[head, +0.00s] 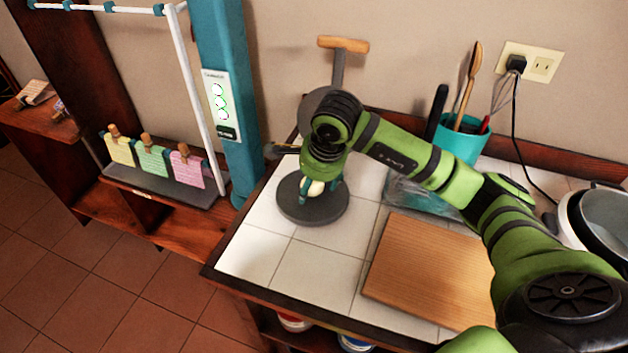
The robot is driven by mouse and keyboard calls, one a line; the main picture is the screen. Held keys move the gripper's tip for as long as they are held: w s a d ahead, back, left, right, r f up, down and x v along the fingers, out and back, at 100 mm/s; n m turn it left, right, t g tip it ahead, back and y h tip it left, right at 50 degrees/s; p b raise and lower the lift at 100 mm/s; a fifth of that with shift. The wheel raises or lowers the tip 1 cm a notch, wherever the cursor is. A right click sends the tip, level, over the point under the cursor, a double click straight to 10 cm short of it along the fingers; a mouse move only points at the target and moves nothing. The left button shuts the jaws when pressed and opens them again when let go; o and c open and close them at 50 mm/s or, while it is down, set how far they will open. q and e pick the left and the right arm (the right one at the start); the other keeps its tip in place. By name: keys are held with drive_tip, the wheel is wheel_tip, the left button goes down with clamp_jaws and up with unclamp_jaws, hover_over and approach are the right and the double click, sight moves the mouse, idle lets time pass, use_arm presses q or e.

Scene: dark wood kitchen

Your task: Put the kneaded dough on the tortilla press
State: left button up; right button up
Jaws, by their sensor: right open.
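The tortilla press stands open on the white tiled counter. Its round grey base plate (314,209) lies flat, and its lid with a wooden handle (343,45) is raised behind my arm. The pale ball of kneaded dough (315,188) is at the base plate, partly hidden by my gripper. My right gripper (320,190) points down over the plate with its teal fingers open on either side of the dough. I cannot tell whether the fingers touch the dough. My left gripper is not in view.
A wooden cutting board (425,270) lies bare on the counter. A teal utensil cup (459,140) stands behind my right arm, and a pot (600,220) is at the right edge. The front left tiles are clear.

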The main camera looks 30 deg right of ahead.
drive_tip(key=shift+r, duration=0.25)
drive_tip(key=b+v, duration=0.1)
drive_tip(key=v, duration=1.1)
